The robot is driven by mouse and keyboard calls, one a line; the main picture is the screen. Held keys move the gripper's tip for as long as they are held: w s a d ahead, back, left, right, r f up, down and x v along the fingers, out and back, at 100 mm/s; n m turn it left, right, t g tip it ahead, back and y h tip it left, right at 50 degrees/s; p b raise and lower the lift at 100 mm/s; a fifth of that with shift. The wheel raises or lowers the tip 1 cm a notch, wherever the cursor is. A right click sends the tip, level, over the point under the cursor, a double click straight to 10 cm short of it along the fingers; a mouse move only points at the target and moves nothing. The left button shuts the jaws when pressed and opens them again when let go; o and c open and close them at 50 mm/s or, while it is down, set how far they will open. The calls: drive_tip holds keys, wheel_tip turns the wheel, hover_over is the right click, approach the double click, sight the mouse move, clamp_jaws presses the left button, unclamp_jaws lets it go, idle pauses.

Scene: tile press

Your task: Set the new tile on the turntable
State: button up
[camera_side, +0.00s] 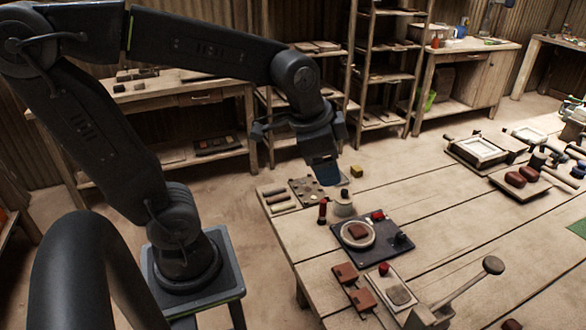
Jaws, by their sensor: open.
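A pale round turntable (345,242) sits on a dark board on the near left part of the table. A small red-brown tile (358,231) lies on its disc. Two more red-brown tiles (345,272) lie in front of the dark board, one behind the other; I cannot tell which tile is the new one. My gripper (327,178) hangs above the table, behind and left of the turntable, pointing down, with a blue part at its end. It is open and apart from the tiles; its fingertips are small and dark here.
A plate with a red knob (384,268) and a lever press (440,312) stand near the front edge. A yellow cube (356,171) and a perforated plate (304,190) lie near the gripper. A white-framed tray (478,151) stands farther right. The table's middle planks are clear.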

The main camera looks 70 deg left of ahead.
drive_tip(key=s+d+n+t, duration=0.1)
drive_tip(key=s+n, duration=0.3)
drive_tip(key=s, duration=0.3)
drive_tip(key=shift+d+r+n, duration=0.3)
drive_tip(key=shift+d+r, duration=0.05)
drive_tip(key=shift+c, duration=0.2)
idle(0.6)
